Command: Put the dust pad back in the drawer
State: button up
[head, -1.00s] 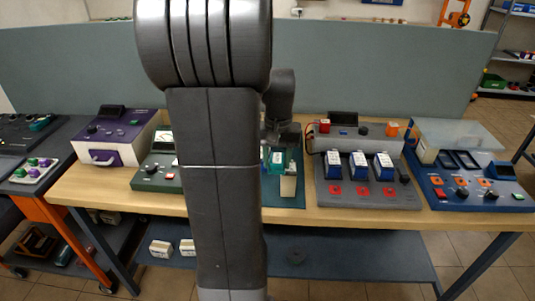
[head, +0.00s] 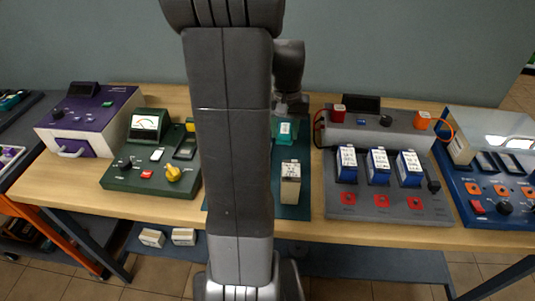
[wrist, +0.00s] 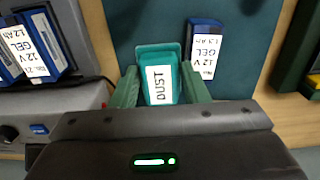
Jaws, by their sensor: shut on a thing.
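The dust pad (wrist: 160,84) is a teal block with a white label reading DUST. My gripper (wrist: 159,70) is shut on it, one green finger on each side, over the dark teal mat (wrist: 145,20). The pad also shows in the head view (head: 285,130) behind my arm, at the back of the mat; whether it touches the mat I cannot tell. The purple and white unit (head: 117,102) stands at the left of the bench. A drawer with a pale handle (head: 70,153) is in its front and looks shut.
A battery (head: 291,170) stands on the mat near the pad. Left of it is a green meter unit (head: 120,178) with a yellow knob. Right are a grey charger (head: 385,205) with blue batteries and a blue unit (head: 480,205). A partition (head: 400,50) stands behind the bench.

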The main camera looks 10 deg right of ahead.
notch_tip(320, 180, down, 10)
jog(key=shift+f, duration=0.1)
dwell(0.4)
jog(key=shift+f, duration=0.15)
jog(key=o, duration=0.7)
jog(key=shift+c, duration=0.2)
